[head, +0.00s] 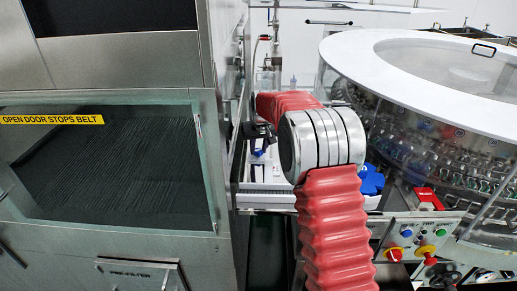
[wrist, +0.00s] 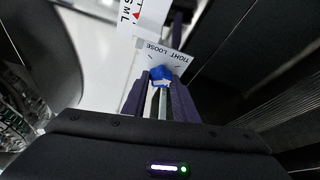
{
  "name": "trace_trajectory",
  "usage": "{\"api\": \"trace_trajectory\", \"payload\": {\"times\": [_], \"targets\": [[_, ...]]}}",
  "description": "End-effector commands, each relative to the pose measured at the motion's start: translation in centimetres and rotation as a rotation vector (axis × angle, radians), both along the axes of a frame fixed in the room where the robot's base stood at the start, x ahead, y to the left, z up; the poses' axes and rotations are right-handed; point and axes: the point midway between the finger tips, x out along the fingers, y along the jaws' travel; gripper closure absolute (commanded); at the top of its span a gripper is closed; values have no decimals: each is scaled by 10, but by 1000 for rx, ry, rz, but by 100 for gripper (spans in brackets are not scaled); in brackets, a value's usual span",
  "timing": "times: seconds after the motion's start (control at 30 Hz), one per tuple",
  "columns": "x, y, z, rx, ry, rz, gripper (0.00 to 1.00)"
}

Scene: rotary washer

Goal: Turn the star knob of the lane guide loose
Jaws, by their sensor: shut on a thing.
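The blue star knob (wrist: 160,75) shows in the wrist view between the tips of my gripper (wrist: 160,84). The two dark fingers are shut on it from both sides, and they cover part of it. A white label plate (wrist: 168,57) reading TIGHT and LOOSE lies just beyond the knob. In the head view my arm hides most of the lane guide area. A small blue piece shows just left of my wrist there; I cannot tell if it is this knob.
A white card with S M L (wrist: 143,15) stands beyond the label. In the head view, a glass-doored cabinet (head: 105,165) is close on the left. The round washer (head: 440,95) and a button panel (head: 415,240) are on the right. Another blue knob (head: 371,180) sits right of my arm.

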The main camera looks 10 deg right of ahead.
Motion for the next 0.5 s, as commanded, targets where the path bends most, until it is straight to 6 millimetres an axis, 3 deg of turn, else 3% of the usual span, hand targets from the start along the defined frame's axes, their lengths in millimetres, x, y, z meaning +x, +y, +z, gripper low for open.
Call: {"api": "trace_trajectory", "payload": {"times": [0.5], "targets": [[0,-2,-1,1,1,238,96]]}}
